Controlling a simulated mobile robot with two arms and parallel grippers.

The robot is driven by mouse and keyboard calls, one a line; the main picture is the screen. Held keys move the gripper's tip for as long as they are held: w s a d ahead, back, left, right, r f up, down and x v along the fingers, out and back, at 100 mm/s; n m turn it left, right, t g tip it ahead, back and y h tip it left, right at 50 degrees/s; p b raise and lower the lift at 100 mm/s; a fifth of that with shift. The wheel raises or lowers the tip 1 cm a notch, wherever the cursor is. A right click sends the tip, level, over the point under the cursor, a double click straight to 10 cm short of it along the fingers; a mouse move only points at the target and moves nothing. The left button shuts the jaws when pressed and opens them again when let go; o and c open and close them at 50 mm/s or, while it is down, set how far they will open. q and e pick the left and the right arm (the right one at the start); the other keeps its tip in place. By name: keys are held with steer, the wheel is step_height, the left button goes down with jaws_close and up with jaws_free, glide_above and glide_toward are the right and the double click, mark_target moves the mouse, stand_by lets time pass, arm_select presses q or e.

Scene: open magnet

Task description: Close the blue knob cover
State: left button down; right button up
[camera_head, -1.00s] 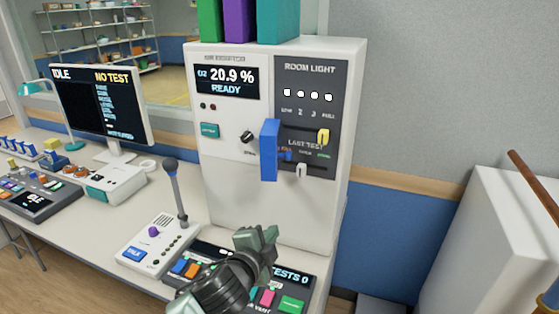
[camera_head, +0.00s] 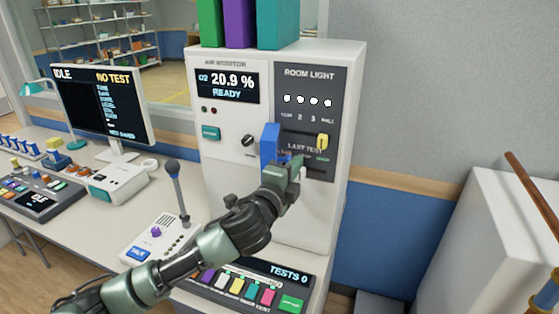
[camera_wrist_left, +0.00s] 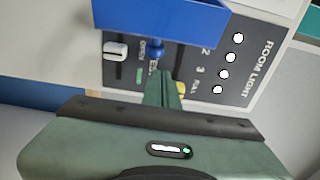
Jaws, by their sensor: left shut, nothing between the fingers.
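The blue knob cover (camera_head: 269,143) stands out from the dark panel on the front of the white monitor box, standing open. In the left wrist view the blue cover (camera_wrist_left: 160,15) fills the top, and a small blue knob (camera_wrist_left: 156,48) shows below it. My left gripper (camera_head: 292,172) is shut and empty, just right of and slightly below the cover in the head view. In the left wrist view its closed fingertips (camera_wrist_left: 166,84) point at the panel below the cover. I cannot tell whether they touch anything. My right gripper is not in view.
A yellow slider (camera_head: 323,141) sits right of the cover. A white slider (camera_wrist_left: 115,50) shows in the left wrist view. A microphone base (camera_head: 160,240) and a button console (camera_head: 240,287) stand on the desk below. Binders (camera_head: 277,22) stand on top of the box.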

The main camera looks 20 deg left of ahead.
mark_target(287, 157)
arm_select(q)
steer(key=a, duration=0.1)
steer(key=s+a, duration=0.1)
steer(key=a, duration=0.1)
steer(key=shift+a+p, duration=0.3)
steer(key=shift+p, duration=0.05)
steer(key=shift+s, duration=0.1)
